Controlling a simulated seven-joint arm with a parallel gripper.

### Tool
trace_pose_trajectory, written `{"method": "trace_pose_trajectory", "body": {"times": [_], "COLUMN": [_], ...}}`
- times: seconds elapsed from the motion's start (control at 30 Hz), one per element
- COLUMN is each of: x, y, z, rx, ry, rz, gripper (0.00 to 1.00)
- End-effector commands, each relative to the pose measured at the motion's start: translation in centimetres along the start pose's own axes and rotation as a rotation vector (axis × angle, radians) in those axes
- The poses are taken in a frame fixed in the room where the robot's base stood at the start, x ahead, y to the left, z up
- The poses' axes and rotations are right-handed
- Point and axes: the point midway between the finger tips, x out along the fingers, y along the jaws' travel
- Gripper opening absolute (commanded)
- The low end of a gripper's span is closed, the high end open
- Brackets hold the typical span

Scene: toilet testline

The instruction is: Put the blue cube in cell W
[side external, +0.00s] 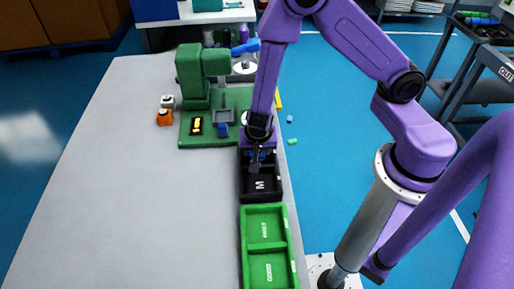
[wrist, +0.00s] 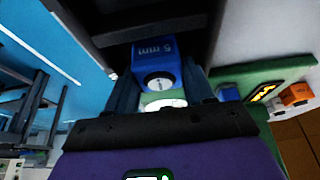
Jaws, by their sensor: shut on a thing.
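My gripper (side external: 257,163) is over the black bin (side external: 262,196), which carries a white letter that reads as M or W from this side. In the wrist view my gripper (wrist: 160,88) is shut on the blue cube (wrist: 153,52), marked "5 mm" with a round white mark on its near face. In the side view only a bit of blue shows at the fingers. The black bin's dark walls fill the top of the wrist view close to the cube. I cannot tell whether the cube touches the bin floor.
A green two-part tray (side external: 265,212) adjoins the bin's near end. A green test stand (side external: 192,78) with a yellow display stands beyond, with another blue piece (side external: 223,129) on its base. Orange (side external: 164,117) and white (side external: 167,101) blocks lie left. The grey table's left is clear.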

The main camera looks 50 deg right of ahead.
Motion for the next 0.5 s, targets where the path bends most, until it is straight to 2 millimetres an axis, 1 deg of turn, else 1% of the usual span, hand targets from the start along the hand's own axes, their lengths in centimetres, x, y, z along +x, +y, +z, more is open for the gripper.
{"method": "trace_pose_trajectory", "body": {"times": [0.13,0.17,0.2,0.5], "x": [0.31,0.31,0.28,0.18], "y": [0.05,0.06,0.05,0.02], "z": [0.09,0.09,0.09,0.07], "rx": [0.001,0.001,0.001,0.000], "ry": [0.000,0.000,0.000,0.000], "rz": [0.002,0.002,0.002,0.001], "gripper": [0.19,0.59,0.63,0.63]}}
